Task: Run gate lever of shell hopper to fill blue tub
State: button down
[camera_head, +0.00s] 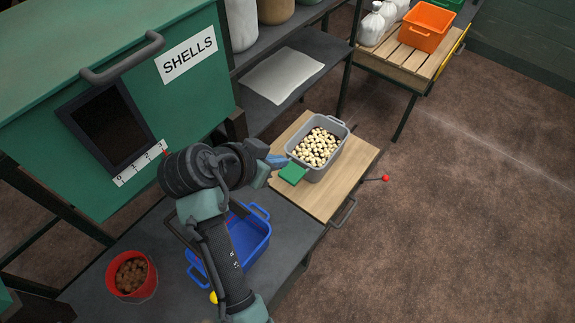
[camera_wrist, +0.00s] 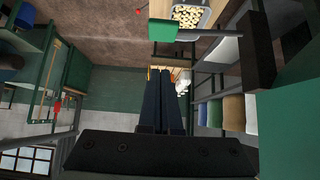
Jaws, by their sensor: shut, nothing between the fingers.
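The green shell hopper (camera_head: 60,150) with a "SHELLS" label stands at the left in the head view. Its front has a dark window (camera_head: 108,125) and a numbered scale (camera_head: 138,165) with a red pointer by the scale's right end. I cannot make out a gate lever for certain; my arm covers part of this area. The blue tub (camera_head: 255,240) sits on the dark bench below, partly behind my arm; its visible inside looks empty. My gripper (camera_head: 282,161) is shut and empty, right of the hopper and near the grey tub. Its closed fingers (camera_wrist: 162,72) show in the wrist view.
A grey tub (camera_head: 342,131) of pale pieces stands on a wooden board (camera_head: 350,180), with a green block (camera_head: 293,173) beside it. A red-knobbed rod (camera_head: 385,178) sticks out at right. A red bucket (camera_head: 150,285) of brown pieces stands at lower left. Open floor lies right.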

aim_at(295, 170)
jog(key=p+x, duration=0.1)
jog(key=x, duration=0.4)
jog(key=shift+r, duration=0.1)
notch_tip(295, 170, down, 3)
jog(key=shift+r+p, duration=0.25)
jog(key=shift+p, duration=0.25)
jog(key=shift+f, duration=0.7)
jog(key=shift+s+f, duration=0.1)
jog(key=shift+f, duration=0.05)
